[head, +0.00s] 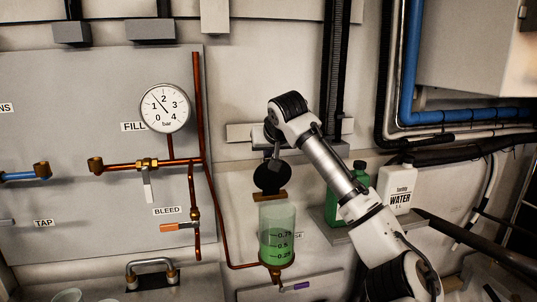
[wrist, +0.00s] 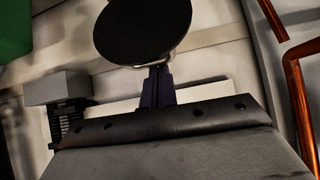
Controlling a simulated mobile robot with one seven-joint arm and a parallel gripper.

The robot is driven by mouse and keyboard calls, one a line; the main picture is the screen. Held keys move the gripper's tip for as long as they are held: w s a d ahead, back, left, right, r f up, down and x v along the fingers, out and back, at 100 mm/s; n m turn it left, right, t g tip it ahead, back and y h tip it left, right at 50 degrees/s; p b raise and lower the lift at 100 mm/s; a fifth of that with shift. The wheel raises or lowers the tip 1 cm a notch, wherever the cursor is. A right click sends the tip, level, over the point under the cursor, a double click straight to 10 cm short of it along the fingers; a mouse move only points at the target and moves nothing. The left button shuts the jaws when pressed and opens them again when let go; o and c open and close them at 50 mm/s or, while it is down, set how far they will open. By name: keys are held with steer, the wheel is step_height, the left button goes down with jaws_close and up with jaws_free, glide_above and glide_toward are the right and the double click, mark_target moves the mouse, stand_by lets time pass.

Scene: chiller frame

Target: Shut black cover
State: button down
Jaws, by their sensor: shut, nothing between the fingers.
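The black cover (head: 272,177) is a round disc standing raised, roughly upright, above the back of a clear graduated vessel (head: 277,222). The vessel holds green liquid (head: 276,250), and its top is uncovered. A brown block (head: 270,197) sits at the cover's lower edge. My gripper (head: 277,158) is at the cover's upper edge in the head view, partly behind it. In the wrist view, my gripper's shut fingers (wrist: 160,75) reach to the cover's (wrist: 143,28) near edge. I cannot tell whether they touch it. Nothing shows between the fingers.
A green bottle (head: 359,178) and a white water container (head: 396,188) stand on a shelf right of the vessel, behind my arm. Copper pipes (head: 207,185) and a pressure gauge (head: 165,108) are to the left. An orange-handled valve (head: 178,227) is left of the vessel.

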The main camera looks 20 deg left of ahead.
steer(key=shift+s+f, duration=0.1)
steer(key=shift+f, duration=0.05)
steer(key=s+d+f+t+b, duration=0.1)
steer(key=b, duration=0.3)
steer(key=shift+s+y+b, duration=0.2)
steer(key=shift+y+b, duration=0.15)
steer(key=shift+y, duration=0.05)
steer(key=s+d+f+t+y+b, duration=0.6)
steer(key=s+f+t+b, duration=0.2)
steer(key=b, duration=1.4)
steer(key=shift+s+f+t+b, duration=0.4)
steer(key=shift+f+t, duration=0.4)
steer(key=shift+t, duration=0.2)
